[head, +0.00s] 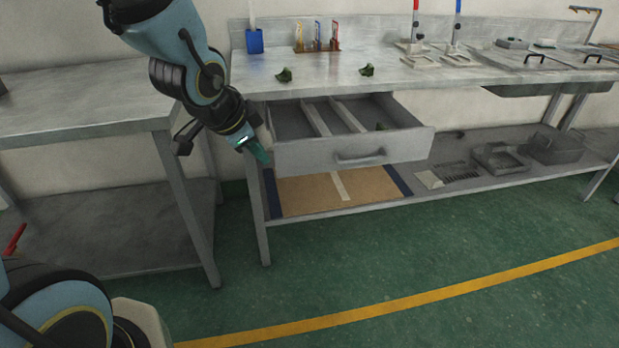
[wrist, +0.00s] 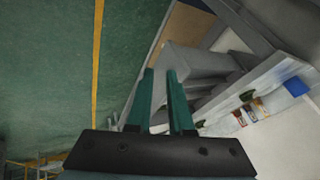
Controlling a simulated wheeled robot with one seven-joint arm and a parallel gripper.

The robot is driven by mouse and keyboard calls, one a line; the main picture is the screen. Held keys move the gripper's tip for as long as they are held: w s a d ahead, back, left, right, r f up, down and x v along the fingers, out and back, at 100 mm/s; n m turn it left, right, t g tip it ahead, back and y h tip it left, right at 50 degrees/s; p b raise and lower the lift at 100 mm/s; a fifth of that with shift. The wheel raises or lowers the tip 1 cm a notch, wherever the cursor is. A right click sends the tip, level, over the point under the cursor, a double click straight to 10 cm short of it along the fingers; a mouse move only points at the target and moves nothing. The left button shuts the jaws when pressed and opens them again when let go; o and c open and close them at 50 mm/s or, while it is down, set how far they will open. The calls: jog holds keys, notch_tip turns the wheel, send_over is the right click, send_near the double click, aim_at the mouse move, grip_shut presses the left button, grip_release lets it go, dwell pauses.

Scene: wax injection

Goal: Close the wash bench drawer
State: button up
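The wash bench drawer (head: 310,157) is pulled out below the left part of the wash bench (head: 350,84). Its grey front has a bar handle (head: 360,158) right of centre. Inside are lengthwise dividers and a small dark green piece. My gripper (head: 262,158) is at the drawer's left front corner, pointing down and right. In the head view I cannot tell whether it touches the drawer. In the wrist view, the teal fingers (wrist: 159,72) stand apart with an empty gap between them. The grey drawer (wrist: 192,60) lies just beyond and right of the tips. The handle is not clear there.
A separate metal table (head: 80,100) stands to the left. The bench top holds a blue cup (head: 254,41), a coloured rack (head: 317,38) and green pieces. A lower shelf holds a brown board (head: 310,194) and metal trays (head: 500,158). The green floor in front is clear.

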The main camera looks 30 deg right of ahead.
aim_at(294, 162)
jog(key=shift+m+h, duration=0.4)
jog(key=shift+m, duration=0.5)
jog(key=s+d, duration=0.2)
jog(key=d, duration=0.1)
jog(key=shift+s+f, duration=0.35)
jog(key=shift+s, duration=0.05)
grip_shut()
jog(key=x, duration=0.3)
jog(key=w+x, duration=0.1)
jog(key=x, duration=0.3)
jog(key=w+r+x, duration=0.1)
jog(key=x, duration=0.3)
jog(key=shift+d+b, duration=0.3)
jog(key=shift+w+d, duration=0.2)
jog(key=shift+w, duration=0.3)
